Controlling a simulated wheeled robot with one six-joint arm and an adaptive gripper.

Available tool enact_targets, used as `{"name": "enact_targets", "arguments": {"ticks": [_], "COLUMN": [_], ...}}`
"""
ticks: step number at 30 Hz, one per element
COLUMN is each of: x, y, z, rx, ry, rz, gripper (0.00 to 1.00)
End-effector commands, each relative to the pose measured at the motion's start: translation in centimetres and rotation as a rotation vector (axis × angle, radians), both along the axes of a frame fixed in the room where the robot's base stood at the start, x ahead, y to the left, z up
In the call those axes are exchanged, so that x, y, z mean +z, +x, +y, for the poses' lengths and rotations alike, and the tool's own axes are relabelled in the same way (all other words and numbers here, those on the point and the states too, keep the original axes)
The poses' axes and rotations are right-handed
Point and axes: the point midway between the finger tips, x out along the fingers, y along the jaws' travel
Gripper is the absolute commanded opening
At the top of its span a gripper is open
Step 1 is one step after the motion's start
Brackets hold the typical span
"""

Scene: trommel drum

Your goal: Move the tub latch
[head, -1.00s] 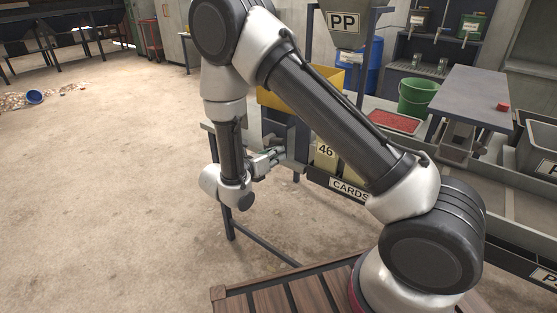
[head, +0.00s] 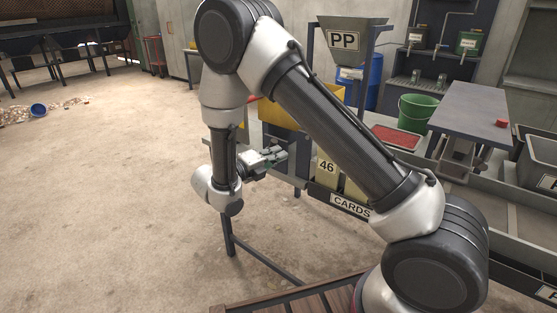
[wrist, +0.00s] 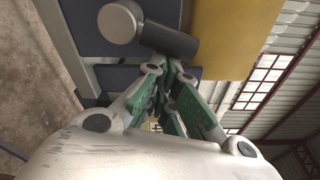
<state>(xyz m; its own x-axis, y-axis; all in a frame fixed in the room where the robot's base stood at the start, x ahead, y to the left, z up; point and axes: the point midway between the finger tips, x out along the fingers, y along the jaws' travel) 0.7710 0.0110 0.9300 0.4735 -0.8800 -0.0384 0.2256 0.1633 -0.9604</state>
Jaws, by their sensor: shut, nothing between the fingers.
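A dark cylinder (wrist: 170,40) with a pale round end (wrist: 120,22) sits just beyond my fingertips in the wrist view, in front of dark blue panels and beside the yellow tub (wrist: 225,35). It may be the tub latch, but I cannot tell for sure. My gripper (wrist: 168,72) has its green-padded fingers together and empty, with the tips close to the cylinder; contact is unclear. In the head view my gripper (head: 280,156) is in front of the dark frame below the yellow tub (head: 283,114). My arm hides part of the tub, and no latch is clear there.
A bin marked 46 (head: 327,168) and a CARDS label (head: 350,205) are right of my gripper. Open floor (head: 110,190) lies to the left.

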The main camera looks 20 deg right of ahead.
Motion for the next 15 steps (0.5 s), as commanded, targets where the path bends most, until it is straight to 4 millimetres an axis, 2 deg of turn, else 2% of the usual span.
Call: {"name": "enact_targets", "arguments": {"ticks": [8, 15], "x": [0.9, 1.2], "y": [0.6, 0.9], "z": [0.4, 0.7], "rx": [0.0, 0.0], "ry": [-0.11, -0.106], "rz": [0.151, 0.146], "gripper": [0.0, 0.0]}}
